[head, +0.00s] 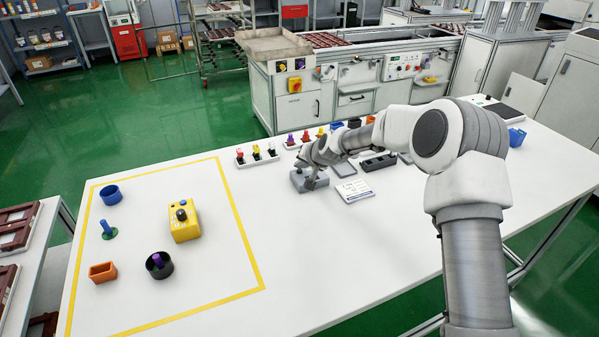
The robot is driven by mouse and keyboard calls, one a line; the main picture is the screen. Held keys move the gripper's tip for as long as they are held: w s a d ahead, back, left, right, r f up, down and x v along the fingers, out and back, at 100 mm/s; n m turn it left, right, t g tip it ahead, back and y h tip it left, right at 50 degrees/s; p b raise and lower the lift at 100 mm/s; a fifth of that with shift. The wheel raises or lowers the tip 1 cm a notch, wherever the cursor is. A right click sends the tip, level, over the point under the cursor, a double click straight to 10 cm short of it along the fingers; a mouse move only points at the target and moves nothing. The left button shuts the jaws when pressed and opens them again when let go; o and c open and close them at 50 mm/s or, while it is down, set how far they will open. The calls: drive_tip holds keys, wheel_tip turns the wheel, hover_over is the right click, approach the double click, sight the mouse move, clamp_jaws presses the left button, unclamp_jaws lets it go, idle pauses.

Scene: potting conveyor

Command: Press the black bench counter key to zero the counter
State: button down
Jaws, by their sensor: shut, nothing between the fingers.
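My gripper (314,184) is at the far side of the white bench, pointing down, shut and empty. Its tips are at a small grey box (299,184); I cannot tell whether they touch it. No black key shows clearly on the grey box, as my gripper and wrist cover part of its top. A yellow box (184,232) with a black round button (181,214) stands inside the yellow taped square, well to the left of my gripper.
A white card (355,190) and a dark block (378,162) lie right of the gripper. A rack of colored pieces (257,157) stands to its left. The taped area (225,280) holds a blue cup (110,194), an orange tray (102,272) and a black bowl (167,270). The front bench is clear.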

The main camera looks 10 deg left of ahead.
sight(301, 175)
drive_tip(key=shift+f+b, duration=0.45)
drive_tip(key=shift+b, duration=0.05)
idle(0.4)
drive_tip(key=shift+r, duration=0.1)
drive_tip(key=shift+r+p, duration=0.3)
drive_tip(key=shift+r, duration=0.45)
drive_tip(key=shift+r+p, duration=1.15)
drive_tip(key=shift+r, duration=1.3)
